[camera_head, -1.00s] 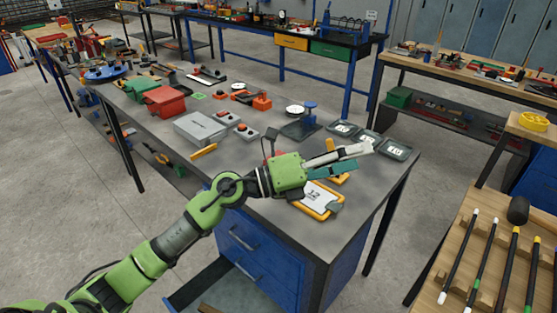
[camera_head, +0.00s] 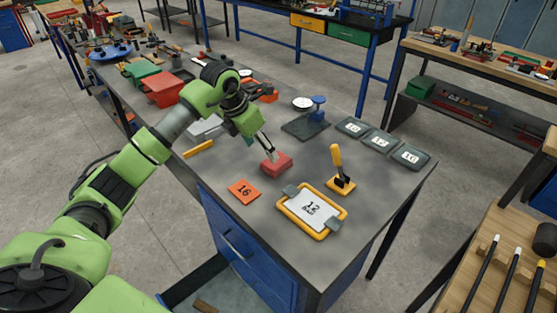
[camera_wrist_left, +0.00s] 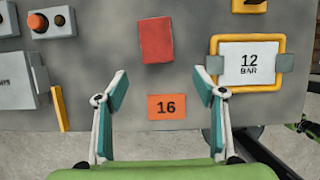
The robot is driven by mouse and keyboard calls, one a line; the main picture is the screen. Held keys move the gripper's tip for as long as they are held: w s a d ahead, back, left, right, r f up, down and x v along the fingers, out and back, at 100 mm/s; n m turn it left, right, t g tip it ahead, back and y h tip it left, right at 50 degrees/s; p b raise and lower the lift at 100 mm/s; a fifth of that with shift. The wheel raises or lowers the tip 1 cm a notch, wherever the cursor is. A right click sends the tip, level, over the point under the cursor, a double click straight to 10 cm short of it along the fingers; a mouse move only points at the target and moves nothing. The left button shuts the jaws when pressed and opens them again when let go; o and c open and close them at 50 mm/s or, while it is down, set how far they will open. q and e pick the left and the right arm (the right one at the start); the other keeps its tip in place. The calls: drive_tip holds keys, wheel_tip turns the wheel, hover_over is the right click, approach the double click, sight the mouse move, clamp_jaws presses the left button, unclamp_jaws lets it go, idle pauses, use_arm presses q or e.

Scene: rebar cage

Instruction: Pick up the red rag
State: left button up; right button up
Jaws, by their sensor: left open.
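The red rag (camera_head: 277,164) looks like a small folded red block lying flat on the grey workbench (camera_head: 330,130). It also shows in the left wrist view (camera_wrist_left: 156,40), above the middle of the picture. My left gripper (camera_head: 261,150) points down above the bench, close to the rag's upper left in the head view. In the left wrist view its two fingers (camera_wrist_left: 160,88) are spread wide with nothing between them, and the rag lies beyond the fingertips. A clear gap to the rag shows there. My right gripper is in neither view.
An orange card marked 16 (camera_head: 244,192) lies near the rag. A yellow-framed 12 BAR board (camera_head: 311,211) and a yellow-handled tool (camera_head: 338,167) are to the right. A grey button box (camera_wrist_left: 51,22) is left in the wrist view. Bare bench surrounds the rag.

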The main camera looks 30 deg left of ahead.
sight(271, 164)
use_arm(q)
drive_tip(key=x, duration=0.4)
drive_tip(key=shift+w+d+f+p, duration=0.1)
drive_tip(key=shift+w+f+p, duration=0.15)
drive_tip(key=shift+p, duration=0.15)
drive_tip(key=shift+w+f, duration=0.15)
drive_tip(key=shift+f, duration=0.15)
drive_tip(key=shift+w+f+p, duration=0.45)
drive_tip(key=shift+f+p, duration=0.15)
drive_tip(key=p+x, duration=0.1)
drive_tip(key=x, duration=0.2)
drive_tip(key=shift+w, duration=0.25)
drive_tip(key=shift+w+f, duration=0.1)
drive_tip(key=shift+f, duration=0.15)
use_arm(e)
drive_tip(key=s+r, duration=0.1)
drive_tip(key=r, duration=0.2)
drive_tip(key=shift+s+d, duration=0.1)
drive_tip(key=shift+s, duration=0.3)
use_arm(q)
drive_tip(key=c, duration=1.2)
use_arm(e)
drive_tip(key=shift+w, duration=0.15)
